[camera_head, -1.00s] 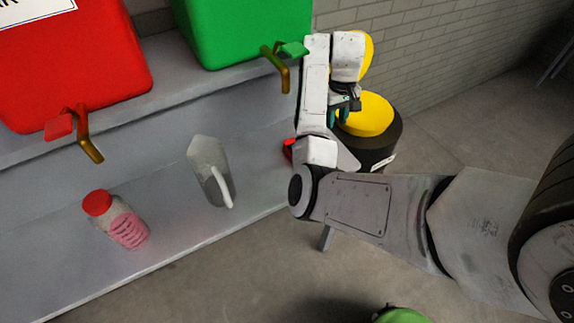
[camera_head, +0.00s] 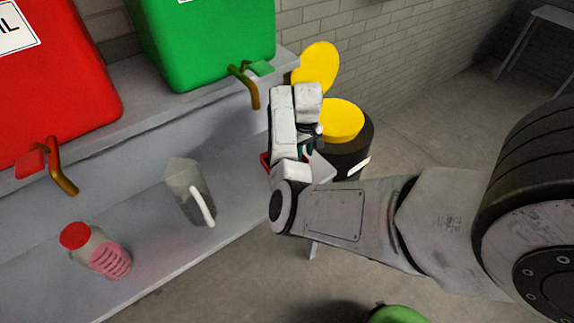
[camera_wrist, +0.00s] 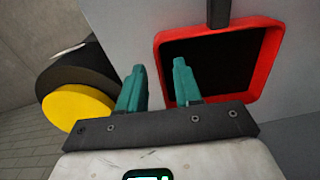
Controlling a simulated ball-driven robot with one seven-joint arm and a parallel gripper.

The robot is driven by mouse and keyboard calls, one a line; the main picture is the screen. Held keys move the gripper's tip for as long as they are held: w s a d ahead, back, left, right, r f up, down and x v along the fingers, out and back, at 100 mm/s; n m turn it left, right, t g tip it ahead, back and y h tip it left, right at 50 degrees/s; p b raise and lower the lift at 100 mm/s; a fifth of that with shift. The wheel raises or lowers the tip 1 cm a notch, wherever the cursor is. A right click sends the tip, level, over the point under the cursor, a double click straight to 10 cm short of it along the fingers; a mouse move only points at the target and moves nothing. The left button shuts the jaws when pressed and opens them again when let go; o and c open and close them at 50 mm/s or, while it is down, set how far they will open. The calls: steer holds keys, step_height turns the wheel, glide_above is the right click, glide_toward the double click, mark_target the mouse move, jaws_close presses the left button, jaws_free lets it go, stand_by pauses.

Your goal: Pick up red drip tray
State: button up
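The red drip tray (camera_wrist: 270,75) shows in the wrist view as a red rim around a dark inside, on a grey surface. In the head view only a small red edge of it (camera_head: 265,161) shows beside my arm, which hides the rest. My gripper (camera_wrist: 158,75) is open, with two teal fingers apart and nothing between them. In the wrist view the right finger overlaps the tray's near left rim; I cannot tell whether it touches. In the head view the fingers are mostly hidden behind my wrist.
A yellow and black bin (camera_head: 342,122) stands right of the bench end. A clear jug (camera_head: 190,190) and a red-capped bottle (camera_head: 98,250) stand on the bench (camera_head: 150,215). Red (camera_head: 60,85) and green (camera_head: 205,40) containers with taps stand on the shelf behind.

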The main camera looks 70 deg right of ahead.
steer(key=shift+f, duration=0.3)
steer(key=shift+c, duration=0.4)
jaws_close()
